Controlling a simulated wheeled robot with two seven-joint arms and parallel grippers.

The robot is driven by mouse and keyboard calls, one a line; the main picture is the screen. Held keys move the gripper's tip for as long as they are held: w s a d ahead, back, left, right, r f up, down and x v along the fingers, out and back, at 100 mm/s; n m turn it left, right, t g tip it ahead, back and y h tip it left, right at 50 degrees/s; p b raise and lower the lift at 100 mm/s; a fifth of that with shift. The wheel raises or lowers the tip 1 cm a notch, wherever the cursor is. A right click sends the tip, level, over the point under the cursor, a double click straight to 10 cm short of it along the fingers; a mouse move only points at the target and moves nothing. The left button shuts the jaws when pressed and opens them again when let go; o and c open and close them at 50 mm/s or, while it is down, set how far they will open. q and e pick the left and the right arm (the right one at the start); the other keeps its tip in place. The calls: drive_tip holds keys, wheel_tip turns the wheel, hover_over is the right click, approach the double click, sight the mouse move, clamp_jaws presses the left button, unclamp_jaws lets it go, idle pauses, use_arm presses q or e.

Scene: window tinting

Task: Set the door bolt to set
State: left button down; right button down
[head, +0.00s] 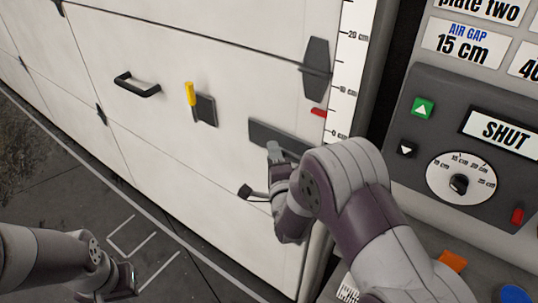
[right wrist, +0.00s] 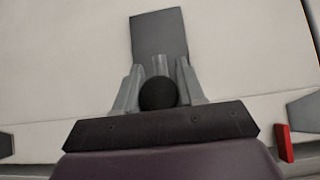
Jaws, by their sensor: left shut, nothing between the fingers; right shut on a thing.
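The door bolt shows as a dark grey plate (head: 262,132) on the pale panelled door, low and right of the middle. In the right wrist view the plate (right wrist: 158,35) runs up from a round black knob (right wrist: 157,93). My right gripper (head: 274,152) is at the plate, its fingers (right wrist: 157,85) shut on the knob from both sides. The hand and arm hide the plate's right end in the head view. The bolt's set position cannot be read. My left gripper (head: 125,283) is shut and empty, low over the floor at the left.
A black pull handle (head: 137,86) and a yellow lever (head: 190,94) on a dark plate sit left of the bolt. A scale strip (head: 348,70) with a red marker (head: 319,112) stands right. The control panel (head: 425,90) reads SHUT. The floor is open at lower left.

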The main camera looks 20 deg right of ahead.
drive_tip(key=c, duration=1)
unclamp_jaws()
drive_tip(key=shift+s+d+f, duration=0.1)
drive_tip(key=shift+o, duration=1.2)
drive_tip(key=shift+s+d, duration=0.1)
drive_tip(key=shift+s, duration=0.25)
drive_tip(key=s+a, duration=0.1)
drive_tip(key=s, duration=1.1)
drive_tip(key=shift+a+b, duration=0.3)
drive_tip(key=shift+b, duration=0.15)
